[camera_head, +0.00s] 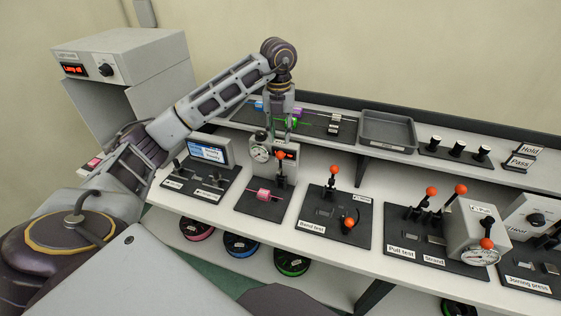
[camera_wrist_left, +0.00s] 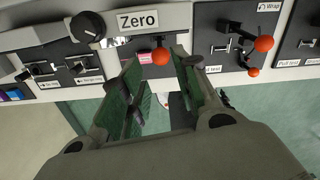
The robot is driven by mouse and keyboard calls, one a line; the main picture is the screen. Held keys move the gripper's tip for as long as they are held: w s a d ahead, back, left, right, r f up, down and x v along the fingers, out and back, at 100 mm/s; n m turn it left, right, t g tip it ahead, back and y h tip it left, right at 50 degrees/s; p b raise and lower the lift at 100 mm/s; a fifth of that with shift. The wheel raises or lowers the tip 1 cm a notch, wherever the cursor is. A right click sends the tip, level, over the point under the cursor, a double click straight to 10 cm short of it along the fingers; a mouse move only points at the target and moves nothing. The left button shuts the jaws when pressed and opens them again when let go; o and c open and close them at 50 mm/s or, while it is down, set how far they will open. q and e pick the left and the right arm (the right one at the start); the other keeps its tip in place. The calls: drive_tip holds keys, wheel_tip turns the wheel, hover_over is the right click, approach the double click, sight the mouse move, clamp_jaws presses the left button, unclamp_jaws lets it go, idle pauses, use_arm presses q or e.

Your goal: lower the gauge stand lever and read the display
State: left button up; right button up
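The gauge stand (camera_head: 284,168) is a grey unit on a black base, with a round dial (camera_head: 260,153) at its left and a small red display whose characters are too small to read. Its lever has an orange knob (camera_head: 281,154), standing up in front of the stand; the knob also shows in the left wrist view (camera_wrist_left: 160,56). A pink block (camera_head: 263,194) sits on the base. My left gripper (camera_head: 281,126) is just above the stand. Its green-padded fingers (camera_wrist_left: 162,88) are apart, with nothing seen between them. My right gripper is not in view.
Left of the stand is a station with a blue-lit screen (camera_head: 208,151). The Bend test station (camera_head: 320,222) with orange-knobbed levers is close at right, then the Pull test station (camera_head: 412,240). A grey tray (camera_head: 387,145) is on the shelf behind. Spools lie below.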

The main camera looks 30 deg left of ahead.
sight(280, 161)
use_arm(q)
drive_tip(key=shift+d+f+p, duration=0.1)
drive_tip(key=shift+f+p, duration=0.55)
drive_tip(key=shift+f, duration=5.45)
clamp_jaws()
drive_tip(key=shift+w, duration=0.1)
